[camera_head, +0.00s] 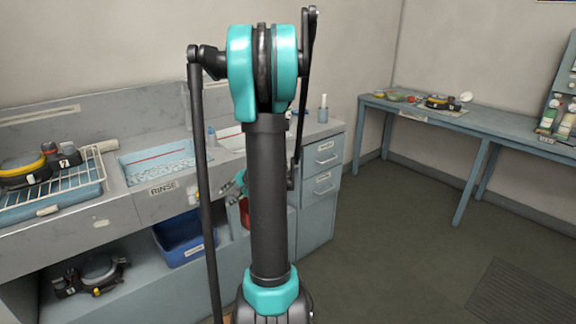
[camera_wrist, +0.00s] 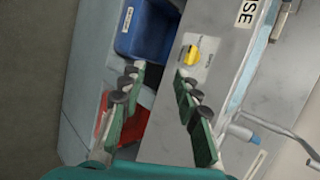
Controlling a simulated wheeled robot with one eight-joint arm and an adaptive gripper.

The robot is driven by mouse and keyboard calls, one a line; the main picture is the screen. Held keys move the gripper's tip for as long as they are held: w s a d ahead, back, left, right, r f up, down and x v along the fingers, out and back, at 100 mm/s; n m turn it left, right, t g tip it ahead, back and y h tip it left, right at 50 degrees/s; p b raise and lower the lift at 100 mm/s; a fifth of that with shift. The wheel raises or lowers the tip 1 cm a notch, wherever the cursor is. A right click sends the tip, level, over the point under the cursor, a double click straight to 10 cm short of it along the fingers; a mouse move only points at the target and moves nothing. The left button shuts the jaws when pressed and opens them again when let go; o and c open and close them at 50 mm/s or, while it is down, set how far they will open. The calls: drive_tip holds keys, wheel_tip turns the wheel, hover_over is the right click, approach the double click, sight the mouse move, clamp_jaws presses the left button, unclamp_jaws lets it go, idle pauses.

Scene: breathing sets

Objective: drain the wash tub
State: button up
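A basin (camera_head: 232,145) sits in the counter behind my arm in the head view. My arm hides much of it, and I cannot read a wash label. To its left is a basin with pale blue liquid (camera_head: 150,165), above a RINSE label (camera_head: 164,188). In the wrist view, a yellow knob (camera_wrist: 192,56) is on the grey front panel, near the partly cut-off label (camera_wrist: 246,14). My gripper (camera_wrist: 159,70) is open and empty, its fingers pointing towards the panel, with the knob just beyond the right finger. In the head view my arm mostly hides it.
A blue bin (camera_head: 184,240) stands under the counter; a red container (camera_wrist: 108,120) is beside it. A wire rack (camera_head: 65,178) with gear is at left. A faucet (camera_wrist: 290,135) and blue-capped bottle (camera_wrist: 243,133) are at right in the wrist view.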

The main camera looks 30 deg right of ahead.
drive_tip(key=w+d+f+m+t, duration=0.1)
drive_tip(key=w+d+m+t, duration=0.25)
drive_tip(key=d, duration=0.65)
drive_tip(key=w+d+f+m+t, duration=0.15)
drive_tip(key=d+m, duration=0.35)
drive_tip(key=d, duration=0.5)
drive_tip(key=s+d+f+m+t+h, duration=0.1)
drive_tip(key=s+d+m+t+h, duration=0.2)
drive_tip(key=d, duration=0.6)
drive_tip(key=s+d+f+m+t, duration=0.25)
drive_tip(key=d+m, duration=0.25)
drive_tip(key=d, duration=0.5)
drive_tip(key=w+a, duration=0.1)
drive_tip(key=w, duration=1.5)
drive_tip(key=shift+w+a+r+g, duration=0.3)
drive_tip(key=shift+w+g, duration=0.1)
drive_tip(key=shift+g, duration=0.05)
drive_tip(key=shift+n, duration=0.25)
clamp_jaws()
